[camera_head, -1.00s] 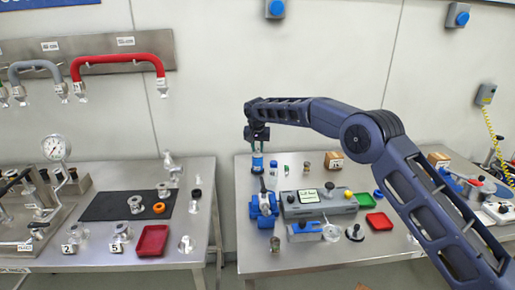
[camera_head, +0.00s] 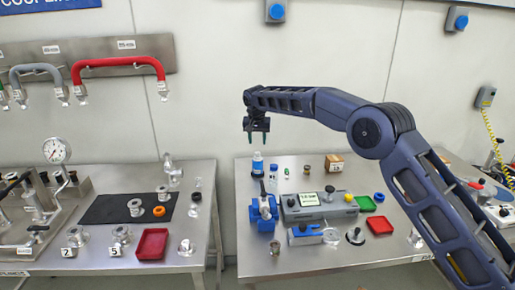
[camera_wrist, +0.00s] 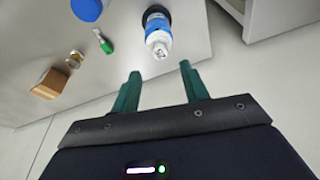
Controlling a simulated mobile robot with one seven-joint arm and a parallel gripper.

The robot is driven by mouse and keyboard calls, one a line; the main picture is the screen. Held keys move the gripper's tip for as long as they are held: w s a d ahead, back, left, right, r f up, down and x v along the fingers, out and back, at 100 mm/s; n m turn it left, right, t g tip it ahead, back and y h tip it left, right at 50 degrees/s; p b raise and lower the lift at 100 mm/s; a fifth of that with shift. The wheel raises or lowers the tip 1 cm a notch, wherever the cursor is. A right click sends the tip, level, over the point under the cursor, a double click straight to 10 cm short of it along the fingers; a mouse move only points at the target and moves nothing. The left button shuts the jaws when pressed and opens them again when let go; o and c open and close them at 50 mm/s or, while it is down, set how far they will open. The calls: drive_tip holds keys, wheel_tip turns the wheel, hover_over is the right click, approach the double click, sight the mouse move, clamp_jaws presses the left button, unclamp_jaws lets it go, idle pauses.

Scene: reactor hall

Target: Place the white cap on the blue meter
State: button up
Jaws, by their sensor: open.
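A slim upright blue cylinder (camera_head: 257,167), which looks like the blue meter, stands at the back left of the right table. A white piece (camera_head: 257,156), seemingly the white cap, sits at its top. In the wrist view, the blue body (camera_wrist: 157,22) shows with the white piece (camera_wrist: 158,42) at its end, ahead of my fingers. I cannot tell how firmly it is seated. My gripper (camera_head: 257,136) is open and empty, above the cylinder and apart from it. In the wrist view, the green fingers (camera_wrist: 160,90) are spread with nothing between them.
A blue-capped bottle (camera_head: 273,180) stands close to the cylinder. A small green item (camera_head: 286,172), a brass piece (camera_head: 307,168) and a cardboard box (camera_head: 334,164) lie to the right. A grey instrument (camera_head: 320,205) and a blue clamp-like device (camera_head: 263,213) stand in front.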

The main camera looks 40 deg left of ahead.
drive_tip(key=v, duration=0.5)
drive_tip(key=shift+r, duration=0.15)
